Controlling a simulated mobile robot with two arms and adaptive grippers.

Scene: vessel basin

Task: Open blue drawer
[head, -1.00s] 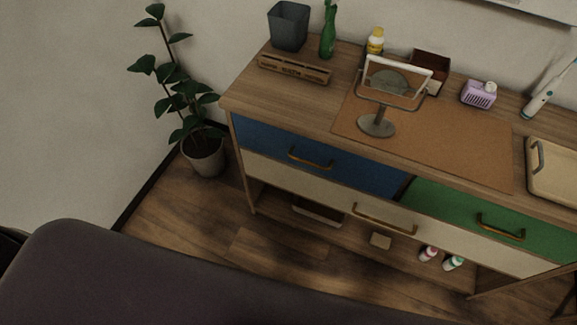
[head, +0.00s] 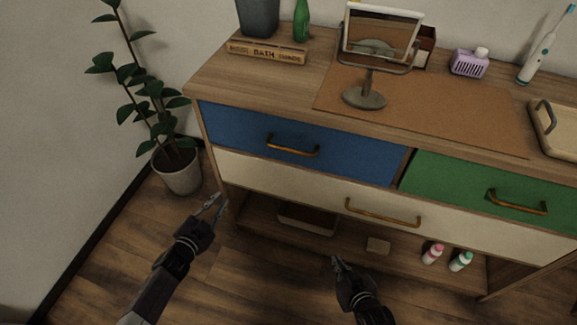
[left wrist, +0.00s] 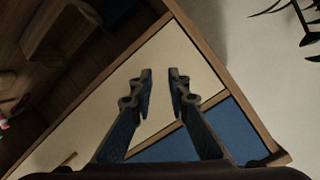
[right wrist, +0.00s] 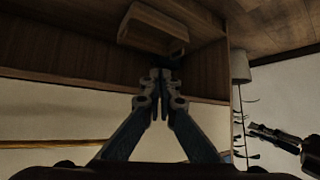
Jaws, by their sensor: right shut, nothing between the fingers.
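The blue drawer (head: 345,158) is at the upper left of the cabinet, with a brass handle (head: 292,147) across its front. It looks shut, its front level with the cabinet face. My left gripper (head: 214,205) is in front of the cabinet's left end, below and left of the handle, with its fingers apart and empty. In the left wrist view the open left fingers (left wrist: 160,78) point at the cream drawer, and the blue drawer (left wrist: 237,130) shows at the lower right. My right gripper (head: 337,262) is low, before the lower shelf, fingers together and empty; it also shows in the right wrist view (right wrist: 160,78).
A green drawer (head: 455,178) is to the right and a cream drawer (head: 300,188) is below. A mirror (head: 366,98) stands on top. A potted plant (head: 178,170) is left of the cabinet. The floor in front is clear.

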